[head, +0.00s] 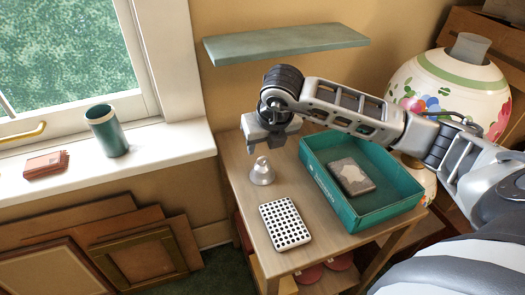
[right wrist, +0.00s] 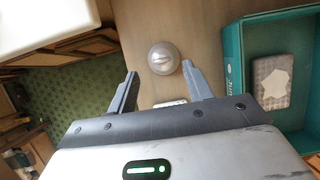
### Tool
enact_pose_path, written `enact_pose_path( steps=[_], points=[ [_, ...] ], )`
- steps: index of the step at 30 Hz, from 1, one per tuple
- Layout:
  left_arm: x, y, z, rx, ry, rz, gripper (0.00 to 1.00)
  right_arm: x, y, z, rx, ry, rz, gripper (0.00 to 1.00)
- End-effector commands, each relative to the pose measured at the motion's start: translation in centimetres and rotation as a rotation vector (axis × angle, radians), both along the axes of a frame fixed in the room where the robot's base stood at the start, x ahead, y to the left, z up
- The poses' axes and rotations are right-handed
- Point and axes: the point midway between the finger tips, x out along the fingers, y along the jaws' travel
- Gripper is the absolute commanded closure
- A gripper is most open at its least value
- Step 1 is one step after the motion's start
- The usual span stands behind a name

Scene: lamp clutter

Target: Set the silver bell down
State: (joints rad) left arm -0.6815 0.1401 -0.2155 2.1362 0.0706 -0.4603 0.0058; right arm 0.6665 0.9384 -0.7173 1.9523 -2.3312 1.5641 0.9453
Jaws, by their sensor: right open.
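The silver bell (head: 262,171) stands upright on the small wooden table (head: 247,204), near its left edge. My right gripper (head: 265,148) is just above and behind the bell in the head view, fingers pointing down. In the right wrist view the bell (right wrist: 163,57) lies beyond the two fingertips, and the gripper (right wrist: 160,78) is open with nothing between its fingers. The bell appears apart from the fingers. My left gripper is not in view.
A teal box (head: 378,217) holding a grey patterned block (head: 351,177) sits right of the bell. A white dotted block (head: 285,224) lies in front. A green shelf (head: 285,42) hangs above. The windowsill (head: 180,147) holds a green cup (head: 107,131) and a pink object (head: 45,164).

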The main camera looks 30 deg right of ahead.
Motion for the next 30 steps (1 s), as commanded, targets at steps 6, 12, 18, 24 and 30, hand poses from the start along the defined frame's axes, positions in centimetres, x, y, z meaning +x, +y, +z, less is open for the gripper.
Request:
enact_pose_path(
  steps=[6,12,18,24,30],
  points=[
    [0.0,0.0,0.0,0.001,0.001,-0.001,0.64,-1.4,0.3,3.6,0.000,-0.003,0.000,0.49],
    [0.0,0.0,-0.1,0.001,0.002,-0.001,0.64,-1.9,0.4,4.8,0.000,-0.001,0.000,0.49],
    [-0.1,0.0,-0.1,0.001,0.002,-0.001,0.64,-2.0,0.4,4.9,-0.001,0.000,-0.001,0.49],
    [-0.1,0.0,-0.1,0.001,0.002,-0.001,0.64,-2.0,0.5,4.8,0.000,0.000,-0.001,0.49],
    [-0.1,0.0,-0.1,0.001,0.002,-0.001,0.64,-2.0,0.5,4.8,0.000,0.001,0.000,0.49]
  ],
)
